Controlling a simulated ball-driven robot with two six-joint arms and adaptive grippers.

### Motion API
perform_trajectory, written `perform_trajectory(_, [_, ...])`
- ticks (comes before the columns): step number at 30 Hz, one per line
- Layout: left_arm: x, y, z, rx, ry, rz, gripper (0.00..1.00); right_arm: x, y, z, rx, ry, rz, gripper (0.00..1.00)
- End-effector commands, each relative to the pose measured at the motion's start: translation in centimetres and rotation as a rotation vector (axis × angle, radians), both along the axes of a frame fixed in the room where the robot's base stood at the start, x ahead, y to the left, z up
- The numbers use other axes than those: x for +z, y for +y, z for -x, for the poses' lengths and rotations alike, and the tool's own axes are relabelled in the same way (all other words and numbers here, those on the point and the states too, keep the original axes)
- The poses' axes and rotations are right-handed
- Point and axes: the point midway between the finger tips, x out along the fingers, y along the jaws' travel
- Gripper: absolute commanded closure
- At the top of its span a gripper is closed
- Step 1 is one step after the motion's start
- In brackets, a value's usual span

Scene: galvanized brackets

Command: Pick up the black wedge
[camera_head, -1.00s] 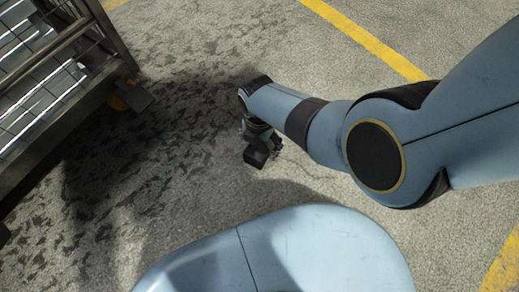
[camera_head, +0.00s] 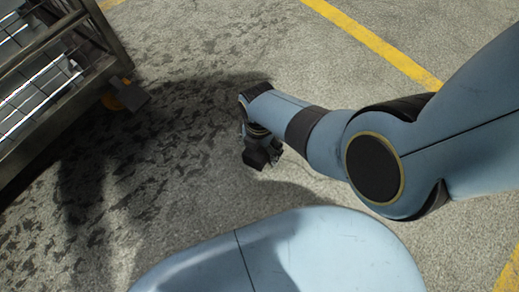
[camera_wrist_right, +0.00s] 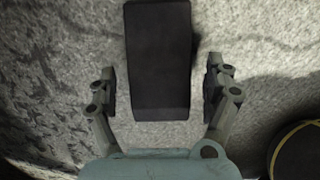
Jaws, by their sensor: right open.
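The black wedge (camera_wrist_right: 160,60) shows large in the right wrist view, a dark block with a long flat face on the grey ground. My right gripper (camera_wrist_right: 162,92) is open, with one finger on each side of the wedge's near part. In the head view, my right gripper (camera_head: 262,152) is low near the ground at the end of the arm. I cannot clearly separate the wedge from the dark gripper parts there. My left gripper is not in view.
A metal rack (camera_head: 55,70) stands at the upper left, with an orange caster (camera_head: 111,101) and a dark block-like piece (camera_head: 134,97) at its corner. Yellow lines (camera_head: 375,42) mark the floor. Concrete floor around the right gripper looks clear.

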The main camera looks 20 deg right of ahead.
Motion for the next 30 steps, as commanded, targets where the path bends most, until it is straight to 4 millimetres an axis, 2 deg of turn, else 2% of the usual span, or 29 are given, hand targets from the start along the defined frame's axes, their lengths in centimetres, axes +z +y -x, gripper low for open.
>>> perform_trajectory(4, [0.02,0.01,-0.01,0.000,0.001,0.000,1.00,0.04,0.02,-0.04,0.000,-0.001,-0.001,0.18])
perform_trajectory(22, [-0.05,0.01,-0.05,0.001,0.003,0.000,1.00,0.02,0.01,0.00,0.000,0.000,0.000,0.96])
perform_trajectory(30, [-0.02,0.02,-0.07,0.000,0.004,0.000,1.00,0.09,0.03,-0.07,-0.001,-0.002,-0.001,0.96])
